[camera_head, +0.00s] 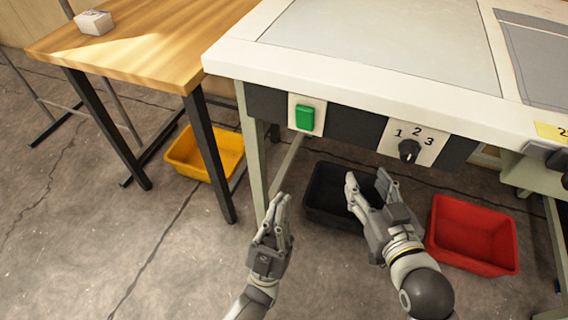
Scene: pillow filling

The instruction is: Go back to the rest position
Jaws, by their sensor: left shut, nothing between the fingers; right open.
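My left gripper (281,203) is shut and empty. It is raised over the floor in front of the machine's left leg, with its fingers pointing up in the picture. My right gripper (367,182) is open and empty. Its fingers overlap the black bin in the picture, below the machine's control panel. Both grippers appear apart from the machine and the bins.
A white machine table (230,55) carries a green button (304,117) and a 1-2-3 dial (408,150). A black bin (318,190) and a red bin (472,233) stand below. A wooden table (150,55) bears a small white box (94,22); a yellow bin (190,155) is underneath.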

